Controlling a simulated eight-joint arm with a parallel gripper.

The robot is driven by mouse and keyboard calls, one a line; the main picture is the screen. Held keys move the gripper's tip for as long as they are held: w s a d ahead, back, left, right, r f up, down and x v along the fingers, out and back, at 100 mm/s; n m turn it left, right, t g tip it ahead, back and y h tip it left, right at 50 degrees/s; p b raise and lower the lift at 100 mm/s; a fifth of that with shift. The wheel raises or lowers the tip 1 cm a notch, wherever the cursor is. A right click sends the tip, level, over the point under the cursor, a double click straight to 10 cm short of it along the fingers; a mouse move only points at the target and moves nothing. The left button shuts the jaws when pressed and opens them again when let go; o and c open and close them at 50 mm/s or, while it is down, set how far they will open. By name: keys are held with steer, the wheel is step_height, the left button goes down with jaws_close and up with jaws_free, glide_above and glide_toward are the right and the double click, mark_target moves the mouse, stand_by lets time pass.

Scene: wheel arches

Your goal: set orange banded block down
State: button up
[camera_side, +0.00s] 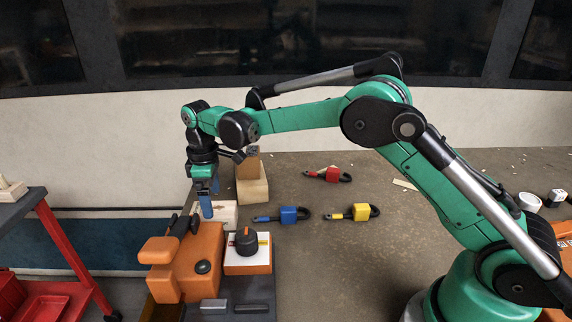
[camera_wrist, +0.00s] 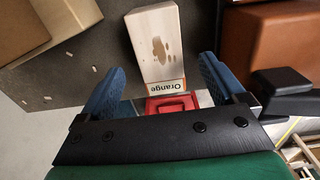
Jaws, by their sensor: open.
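The orange banded block (camera_wrist: 157,42) is a pale wooden block with a dark blotch on top and a label reading "Orange" on its near end. In the wrist view its labelled end lies between the two blue fingers of my gripper (camera_wrist: 162,72), with a gap on each side. In the side view the pale block (camera_side: 229,213) rests on the bench near its left edge. My gripper (camera_side: 206,211) points down at it and is open. One finger hides part of the block there, and its label is not readable in that view.
An orange machine (camera_side: 199,262) and a box with a black knob (camera_side: 247,243) stand close in front. A wooden box (camera_side: 252,190) is behind. A red cart (camera_side: 75,240) stands left, past the bench edge.

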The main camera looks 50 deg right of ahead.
mark_target(214, 207)
steer(key=s+d+r+m+t, duration=0.1)
steer(key=s+r, duration=0.1)
steer(key=r, duration=0.4)
steer(key=s+d+r+m+t, duration=0.1)
steer(key=s+d+r+m, duration=0.15)
steer(key=r, duration=0.45)
steer(key=s+d+f+m+t, duration=0.1)
steer(key=s+f+m+t, duration=0.1)
steer(key=s, duration=0.5)
steer(key=s+d+f+m+t, duration=0.1)
steer(key=s+f+m+t, duration=0.1)
steer(key=s, duration=0.6)
steer(key=shift+d+f+m+t, duration=0.35)
steer(key=shift+m+t, duration=0.25)
steer(key=shift+m, duration=0.15)
